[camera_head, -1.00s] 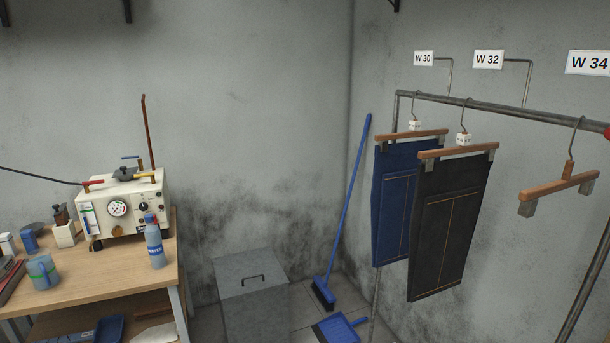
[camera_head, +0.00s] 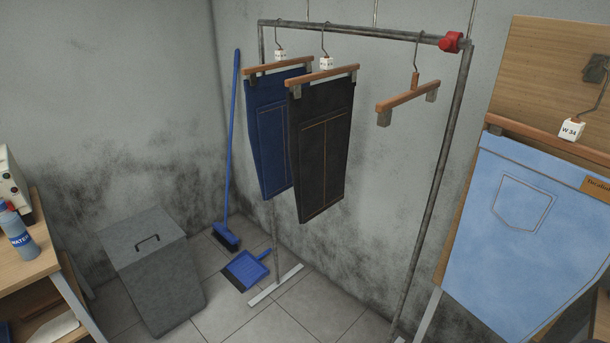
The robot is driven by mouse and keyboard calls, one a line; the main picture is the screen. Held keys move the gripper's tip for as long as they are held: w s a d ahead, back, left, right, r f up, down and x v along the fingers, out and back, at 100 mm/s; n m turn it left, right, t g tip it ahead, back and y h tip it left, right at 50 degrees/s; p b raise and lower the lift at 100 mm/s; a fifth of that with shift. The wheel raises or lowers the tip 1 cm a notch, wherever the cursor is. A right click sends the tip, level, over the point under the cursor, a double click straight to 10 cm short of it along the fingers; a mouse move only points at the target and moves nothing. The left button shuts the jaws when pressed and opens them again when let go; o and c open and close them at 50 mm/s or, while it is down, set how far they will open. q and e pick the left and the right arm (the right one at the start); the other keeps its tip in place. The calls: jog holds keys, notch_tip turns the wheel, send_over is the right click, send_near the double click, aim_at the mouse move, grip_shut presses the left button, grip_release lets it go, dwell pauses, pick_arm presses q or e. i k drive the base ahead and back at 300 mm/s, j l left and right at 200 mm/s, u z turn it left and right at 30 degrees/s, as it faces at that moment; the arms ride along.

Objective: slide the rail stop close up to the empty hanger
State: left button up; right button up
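The rail stop is the red piece (camera_head: 451,42) on the clothes rail (camera_head: 365,33), close to the rail's right end post. The empty hanger (camera_head: 408,96) is wooden with grey clips and hangs from the rail to the left of the stop, with a short gap of bare rail between its hook (camera_head: 418,55) and the stop. Neither of my grippers is in view.
Blue trousers (camera_head: 268,130) and black trousers (camera_head: 322,140) hang further left. Light blue jeans (camera_head: 530,220) hang before a wooden board (camera_head: 545,70) at right. A grey bin (camera_head: 150,260), broom (camera_head: 232,150) and dustpan (camera_head: 247,270) stand or lie at lower left.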

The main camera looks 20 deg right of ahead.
aim_at(449, 44)
jog(key=l+z, duration=0.15)
jog(key=z, duration=0.25)
jog(key=l+z, duration=0.1)
jog(key=z, duration=0.35)
jog(key=l+z, duration=0.15)
jog(key=z, duration=0.25)
